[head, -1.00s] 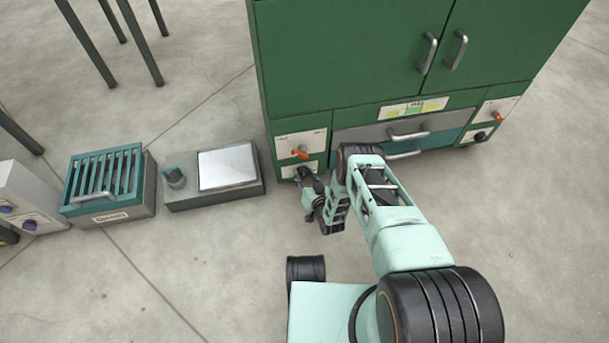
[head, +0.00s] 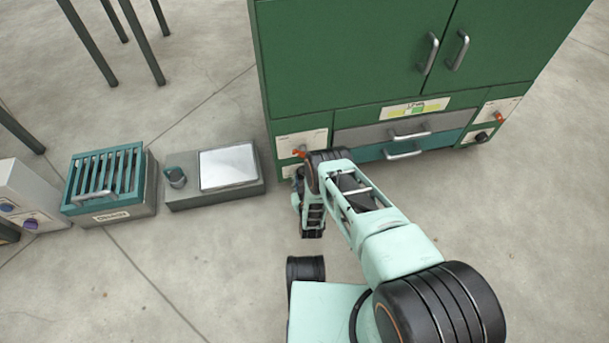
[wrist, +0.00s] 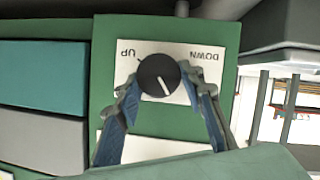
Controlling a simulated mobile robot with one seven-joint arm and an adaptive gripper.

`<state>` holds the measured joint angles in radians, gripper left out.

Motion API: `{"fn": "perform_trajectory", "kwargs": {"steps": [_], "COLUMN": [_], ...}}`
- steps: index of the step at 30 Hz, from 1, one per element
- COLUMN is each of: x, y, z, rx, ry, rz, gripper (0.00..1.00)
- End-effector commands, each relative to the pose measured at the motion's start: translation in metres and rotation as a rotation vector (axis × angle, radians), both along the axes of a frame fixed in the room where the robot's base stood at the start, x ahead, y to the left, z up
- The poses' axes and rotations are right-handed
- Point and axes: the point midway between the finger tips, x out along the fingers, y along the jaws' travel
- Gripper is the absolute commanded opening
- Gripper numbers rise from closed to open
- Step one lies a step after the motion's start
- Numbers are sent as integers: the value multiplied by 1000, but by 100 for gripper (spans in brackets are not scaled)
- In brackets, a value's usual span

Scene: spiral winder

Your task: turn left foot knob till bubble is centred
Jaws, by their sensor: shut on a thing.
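The left foot knob (wrist: 160,76) is a round black dial with a white pointer line, on a white plate marked UP and DOWN, which appears upside down in the wrist view. The pointer slants down and slightly right there. My gripper (wrist: 160,90) is shut on the knob, one finger on each side. In the head view my arm hides the knob. The level label (head: 415,108), with a yellow-green strip, is on the cabinet front above the drawers. The bubble is too small to make out.
The green cabinet (head: 350,60) has a grey drawer and a teal drawer (head: 430,146) beside the knob panel. A right-hand black knob (head: 481,137) is at its far side. A grey box with a metal plate (head: 228,168) and a teal slatted box (head: 105,175) stand left.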

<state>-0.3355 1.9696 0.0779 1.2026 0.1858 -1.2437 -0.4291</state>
Motion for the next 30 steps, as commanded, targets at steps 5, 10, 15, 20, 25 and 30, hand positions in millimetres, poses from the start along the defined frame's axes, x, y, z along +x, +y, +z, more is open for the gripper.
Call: {"fn": "perform_trajectory", "kwargs": {"steps": [5, 10, 15, 20, 25, 30], "x": [0, 0, 0, 0, 0, 1], "y": [3, 4, 4, 3, 3, 3], "z": [0, -1, -1, -1, -1, -1], "rx": [-128, -221, -280, -308, -316, -316], "ry": [-39, -66, -84, -91, -94, -94], "rz": [5, 4, 2, 1, 2, 2], "gripper": [12, 12, 12, 12, 12, 12]}}
